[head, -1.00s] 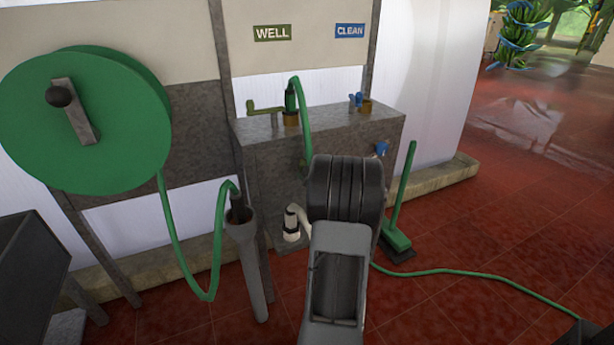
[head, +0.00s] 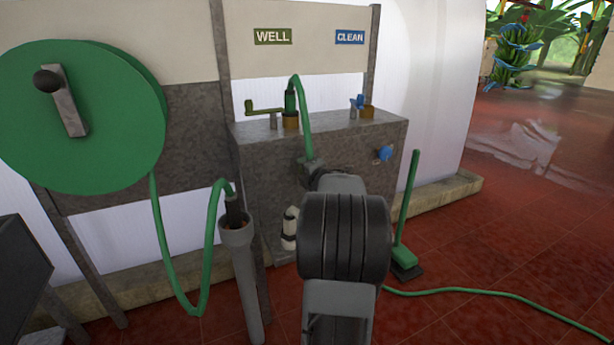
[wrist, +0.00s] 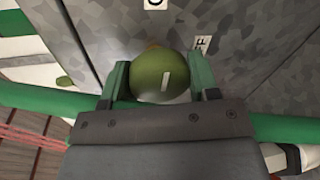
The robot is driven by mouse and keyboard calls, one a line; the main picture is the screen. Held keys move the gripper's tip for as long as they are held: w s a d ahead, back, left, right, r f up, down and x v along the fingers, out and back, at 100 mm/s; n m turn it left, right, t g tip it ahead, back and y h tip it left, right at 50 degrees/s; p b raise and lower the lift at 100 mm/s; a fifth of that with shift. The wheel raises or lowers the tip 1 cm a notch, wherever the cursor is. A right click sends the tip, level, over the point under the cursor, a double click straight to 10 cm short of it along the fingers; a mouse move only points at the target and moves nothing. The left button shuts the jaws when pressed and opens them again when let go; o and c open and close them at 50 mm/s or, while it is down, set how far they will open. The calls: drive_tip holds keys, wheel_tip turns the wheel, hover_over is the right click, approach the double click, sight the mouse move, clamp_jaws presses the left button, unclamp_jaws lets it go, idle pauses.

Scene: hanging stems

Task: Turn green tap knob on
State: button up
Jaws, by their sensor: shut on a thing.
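The green tap knob (wrist: 163,77) is round, olive green, with a short white mark on its face; it sits on the front of the grey metal box. In the wrist view my gripper (wrist: 160,85) has one green finger on each side of the knob and is shut on it. The white mark is slightly tilted from upright. In the head view my gripper (head: 312,168) is at the front of the box (head: 275,150), and the green knob is hidden there by my gripper and arm.
Two partly cut-off white labels, one above the knob (wrist: 155,4) and one to its upper right (wrist: 203,44), are on the box. A blue knob (head: 384,153) is to the right. A green hose reel (head: 85,115) and a broom (head: 405,225) flank the box.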

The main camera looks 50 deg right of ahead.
idle(0.4)
drive_tip(key=o, duration=0.9)
drive_tip(key=shift+p+v, duration=1.7)
drive_tip(key=shift+v, duration=5.2)
drive_tip(key=shift+a, duration=0.1)
